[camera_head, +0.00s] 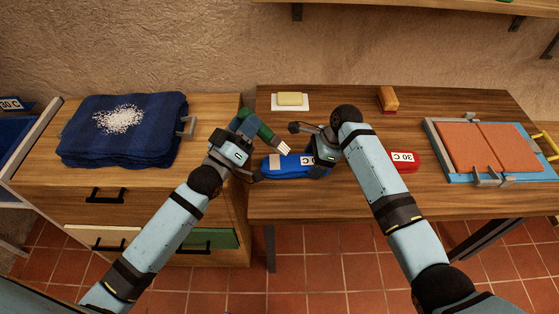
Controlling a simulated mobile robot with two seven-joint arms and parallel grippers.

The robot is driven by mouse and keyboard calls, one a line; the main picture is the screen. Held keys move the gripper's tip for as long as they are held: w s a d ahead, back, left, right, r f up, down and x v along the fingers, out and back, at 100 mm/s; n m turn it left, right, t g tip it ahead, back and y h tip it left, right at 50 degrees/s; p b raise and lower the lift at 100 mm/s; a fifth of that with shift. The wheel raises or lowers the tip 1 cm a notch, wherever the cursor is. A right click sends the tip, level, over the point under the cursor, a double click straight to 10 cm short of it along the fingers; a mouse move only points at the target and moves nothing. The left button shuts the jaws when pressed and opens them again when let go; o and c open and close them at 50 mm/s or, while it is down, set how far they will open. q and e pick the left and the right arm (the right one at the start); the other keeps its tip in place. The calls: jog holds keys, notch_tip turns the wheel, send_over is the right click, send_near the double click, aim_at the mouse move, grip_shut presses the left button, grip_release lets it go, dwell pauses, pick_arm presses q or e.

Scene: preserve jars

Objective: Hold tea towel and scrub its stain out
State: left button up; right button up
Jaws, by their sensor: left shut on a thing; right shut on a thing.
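A dark blue folded towel (85,142) with a white speckled patch (118,119) lies on the left cabinet. My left gripper (243,148) is shut on a green brush-like tool (265,131) with a pale bristled end, held beside the left end of a blue rounded item. My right gripper (311,147) is shut, apparently on that blue item (283,167), which carries a 30 C label and lies on the right table. The gripper hides part of it, so the contact is unclear. Both grippers are away from the towel.
On the right table are a yellow block on a white dish (290,100), an orange-brown block (388,98), a red item labelled 30 C (407,161) and a blue board with orange panels (433,148). The cabinet (212,112) has bare wood right of the towel.

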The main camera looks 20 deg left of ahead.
jog(key=shift+f, duration=0.1)
pick_arm(q)
jog(key=shift+w, duration=0.1)
pick_arm(e)
jog(key=o, duration=1.3)
jog(key=shift+c, duration=0.2)
jog(key=v, duration=1.2)
